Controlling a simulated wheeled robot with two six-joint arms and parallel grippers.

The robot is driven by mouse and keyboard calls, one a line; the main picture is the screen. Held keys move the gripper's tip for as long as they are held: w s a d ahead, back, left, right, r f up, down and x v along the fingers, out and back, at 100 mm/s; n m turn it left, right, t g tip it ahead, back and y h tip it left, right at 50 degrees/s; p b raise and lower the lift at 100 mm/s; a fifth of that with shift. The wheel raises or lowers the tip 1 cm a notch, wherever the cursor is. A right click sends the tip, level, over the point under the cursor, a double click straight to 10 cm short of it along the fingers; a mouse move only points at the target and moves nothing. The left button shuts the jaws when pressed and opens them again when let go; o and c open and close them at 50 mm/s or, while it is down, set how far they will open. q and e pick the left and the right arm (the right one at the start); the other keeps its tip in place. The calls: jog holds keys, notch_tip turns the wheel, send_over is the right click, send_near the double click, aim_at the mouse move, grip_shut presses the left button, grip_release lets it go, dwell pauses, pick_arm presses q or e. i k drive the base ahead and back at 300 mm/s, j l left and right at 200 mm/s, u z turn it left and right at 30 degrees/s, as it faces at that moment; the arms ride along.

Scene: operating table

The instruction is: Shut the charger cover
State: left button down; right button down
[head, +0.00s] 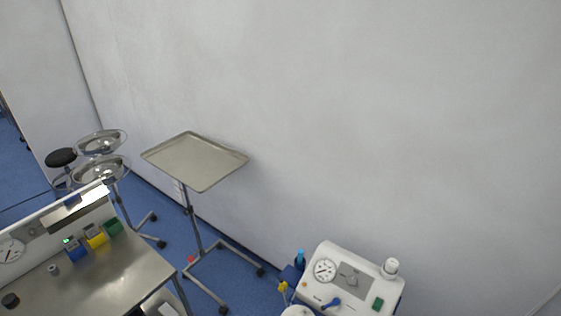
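Neither of my grippers shows in the head view. At lower left, a steel worktop (105,275) carries a row of small blocks: a blue block (75,249) with a green light, a yellow block (95,237) and a green block (113,227). A shiny metal plate or flap (78,209) juts out at a slant from the pale back panel above the blocks. It may be the charger cover, but I cannot tell for sure. The worktop is cut off by the lower left corner of the picture.
A steel tray on a wheeled stand (195,162) is in the middle. A white machine (350,280) with a gauge stands at the bottom right. Two steel bowls on a stand (100,170) and a black stool (61,157) are at left. Blue floor (160,205) shows between them.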

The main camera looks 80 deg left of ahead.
aim_at(76, 206)
jog(key=u, duration=4.3)
